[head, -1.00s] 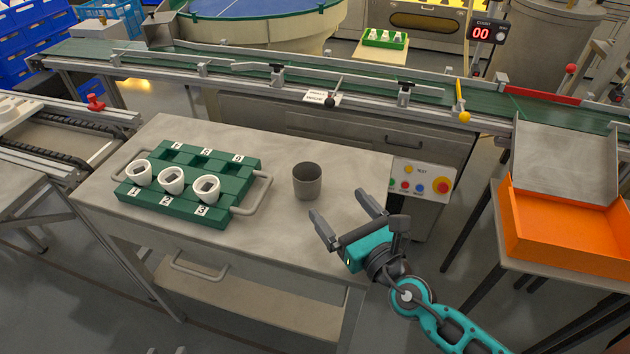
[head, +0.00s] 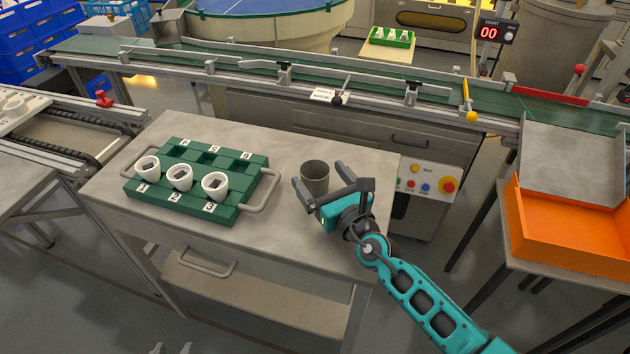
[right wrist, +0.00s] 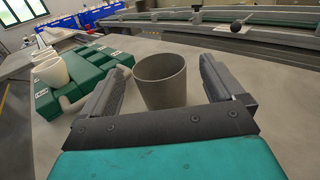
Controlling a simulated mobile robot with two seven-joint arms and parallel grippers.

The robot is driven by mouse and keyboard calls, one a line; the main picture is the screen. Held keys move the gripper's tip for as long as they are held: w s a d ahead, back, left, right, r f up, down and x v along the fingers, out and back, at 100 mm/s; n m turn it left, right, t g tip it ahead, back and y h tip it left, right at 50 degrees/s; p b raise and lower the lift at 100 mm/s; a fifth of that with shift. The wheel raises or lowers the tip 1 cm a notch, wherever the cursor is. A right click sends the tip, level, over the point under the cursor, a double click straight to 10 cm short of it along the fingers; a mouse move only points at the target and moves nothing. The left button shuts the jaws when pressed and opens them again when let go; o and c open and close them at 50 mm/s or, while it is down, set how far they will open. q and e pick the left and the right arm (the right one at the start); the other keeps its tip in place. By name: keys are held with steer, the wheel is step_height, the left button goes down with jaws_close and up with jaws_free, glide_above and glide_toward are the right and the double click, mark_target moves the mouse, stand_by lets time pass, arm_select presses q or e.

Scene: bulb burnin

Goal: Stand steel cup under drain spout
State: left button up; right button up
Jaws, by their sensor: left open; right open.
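The grey steel cup (head: 315,171) stands upright on the grey worktable, right of the green block tray. My right gripper (head: 319,184) is open at the near side of the cup. In the right wrist view the cup (right wrist: 162,84) shows between the two spread fingers, with a gap to the right finger; whether it touches the left one I cannot tell. Only the tips of my left gripper (head: 172,349) show at the bottom edge of the head view, apart and far from the cup. I cannot make out a drain spout.
The green tray (head: 233,211) with white cups and metal handles stands left of the cup. A button panel (head: 428,181) is at the table's right end. The conveyor (head: 240,62) runs behind. An orange bin (head: 570,235) stands at right. The table front is clear.

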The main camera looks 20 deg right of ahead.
steer(key=shift+w+a+f, duration=0.1)
steer(key=shift+w+a, duration=0.1)
steer(key=shift+w, duration=0.55)
steer(key=shift+w+a+f, duration=0.1)
steer(key=shift+w+a, duration=0.05)
steer(key=shift+w, duration=0.6)
